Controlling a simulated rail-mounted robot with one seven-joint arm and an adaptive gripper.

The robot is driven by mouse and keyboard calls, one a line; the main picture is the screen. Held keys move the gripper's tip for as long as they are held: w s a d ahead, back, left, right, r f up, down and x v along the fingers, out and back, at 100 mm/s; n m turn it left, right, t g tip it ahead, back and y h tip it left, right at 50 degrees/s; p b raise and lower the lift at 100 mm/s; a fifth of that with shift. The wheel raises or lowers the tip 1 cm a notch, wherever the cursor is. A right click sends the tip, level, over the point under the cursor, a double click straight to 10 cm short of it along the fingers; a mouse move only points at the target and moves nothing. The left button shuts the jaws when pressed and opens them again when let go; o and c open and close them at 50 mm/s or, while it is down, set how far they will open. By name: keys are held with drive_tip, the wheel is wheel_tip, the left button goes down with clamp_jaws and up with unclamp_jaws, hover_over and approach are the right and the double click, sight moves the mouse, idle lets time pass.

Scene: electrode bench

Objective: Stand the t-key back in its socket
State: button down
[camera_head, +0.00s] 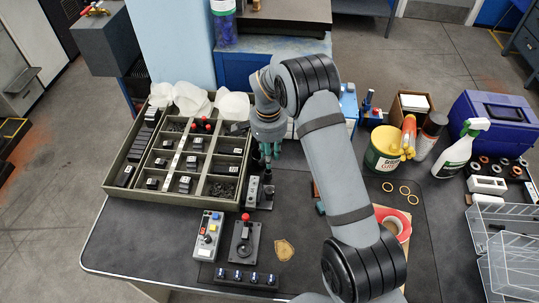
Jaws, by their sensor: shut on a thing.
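My gripper (267,160) points down beside the right edge of the divided tray, its teal fingers close together. It is shut on a slim dark piece, which I take to be the t-key (268,174); it is small and mostly covered by the fingers. Just below stands a small grey and black fixture (251,193), which seems to be the socket's holder. The socket opening cannot be made out. The held piece is at or just above the fixture's right part; I cannot tell whether they touch.
The divided tray (122,199) is at left. In front are a button box (208,236), a joystick (245,240) and a dark strip of knobs (246,277). My arm crosses the middle.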

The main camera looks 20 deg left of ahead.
drive_tip(key=shift+f+b, duration=0.5)
drive_tip(key=shift+f, duration=0.05)
drive_tip(key=c, duration=1.4)
unclamp_jaws()
wheel_tip(320, 180, up, 12)
drive_tip(key=shift+s, duration=0.2)
